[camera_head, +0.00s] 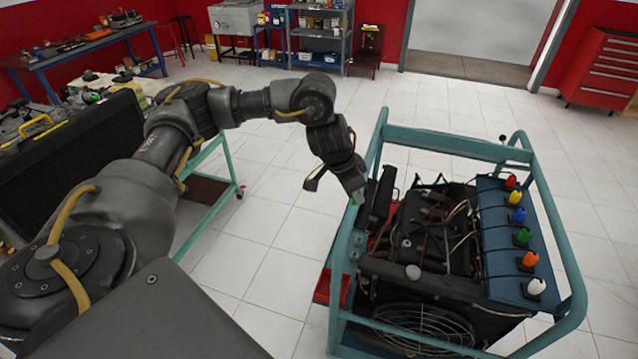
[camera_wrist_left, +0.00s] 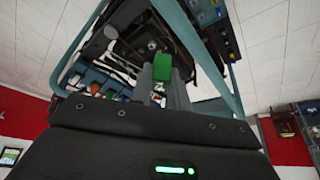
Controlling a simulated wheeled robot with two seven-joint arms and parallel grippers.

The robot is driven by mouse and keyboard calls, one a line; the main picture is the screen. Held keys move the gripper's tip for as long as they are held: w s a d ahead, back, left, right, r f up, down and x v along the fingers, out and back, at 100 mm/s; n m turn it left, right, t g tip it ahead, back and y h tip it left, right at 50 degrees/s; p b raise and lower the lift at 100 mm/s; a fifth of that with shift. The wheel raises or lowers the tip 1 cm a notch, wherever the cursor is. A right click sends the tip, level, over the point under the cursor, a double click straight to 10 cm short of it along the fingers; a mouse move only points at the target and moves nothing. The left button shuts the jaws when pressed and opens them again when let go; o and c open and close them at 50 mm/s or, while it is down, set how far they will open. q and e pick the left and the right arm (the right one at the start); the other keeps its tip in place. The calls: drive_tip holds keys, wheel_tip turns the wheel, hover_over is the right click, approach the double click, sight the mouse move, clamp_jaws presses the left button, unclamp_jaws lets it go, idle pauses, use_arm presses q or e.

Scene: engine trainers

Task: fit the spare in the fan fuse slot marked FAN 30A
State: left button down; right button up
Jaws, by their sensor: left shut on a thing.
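My left gripper (camera_head: 353,190) is at the left edge of the engine trainer, by the teal frame's upper left rail. It is shut on a green fuse (camera_wrist_left: 162,66), which sticks out beyond the fingertips in the left wrist view (camera_wrist_left: 165,88). In the head view the fuse is too small to make out clearly. The engine trainer (camera_head: 430,225) stands in its teal tube frame. I cannot make out the FAN 30A slot or its marking in either view. My right gripper is not in view.
The teal frame (camera_head: 447,143) rings the engine, with rails close to my left gripper. A blue panel (camera_head: 510,240) with several coloured knobs stands at the trainer's right. A red tray (camera_head: 325,288) sits low at its left. The tiled floor (camera_head: 265,265) left of it is clear.

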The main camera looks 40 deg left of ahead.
use_arm(q)
drive_tip(key=s+d+r+m+b, duration=0.1)
drive_tip(key=s+d+m, duration=0.2)
drive_tip(key=s+d, duration=0.3)
drive_tip(key=s+f+m+g+h+b, duration=0.1)
drive_tip(key=s+f+b, duration=0.3)
drive_tip(key=f+b, duration=0.5)
drive_tip(key=shift+s+f+b, duration=0.25)
drive_tip(key=shift+b, duration=0.1)
